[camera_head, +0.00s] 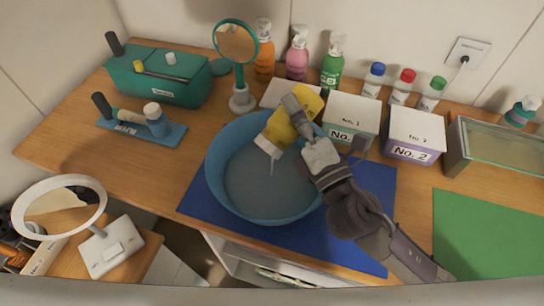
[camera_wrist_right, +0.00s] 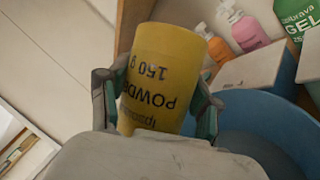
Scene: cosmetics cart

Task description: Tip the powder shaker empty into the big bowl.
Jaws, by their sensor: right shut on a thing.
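The yellow powder shaker (camera_head: 280,128) is tilted over the big blue bowl (camera_head: 225,150), its pale end pointing down into it. A thin pale streak shows below that end, over the bowl's inside. My right gripper (camera_head: 299,112) is shut on the shaker and holds it above the bowl. In the right wrist view the shaker (camera_wrist_right: 163,80) sits between the two fingers, its "POWDER 150 g" label upside down. The bowl (camera_wrist_right: 262,115) shows behind it at the right. My left gripper is not in view.
The bowl stands on a blue mat (camera_head: 375,225). Boxes No. 1 (camera_head: 350,118) and No. 2 (camera_head: 413,135) stand close right of it. A round mirror on a stand (camera_head: 237,45) and several pump bottles stand behind. A green mat (camera_head: 485,235) lies clear at the right.

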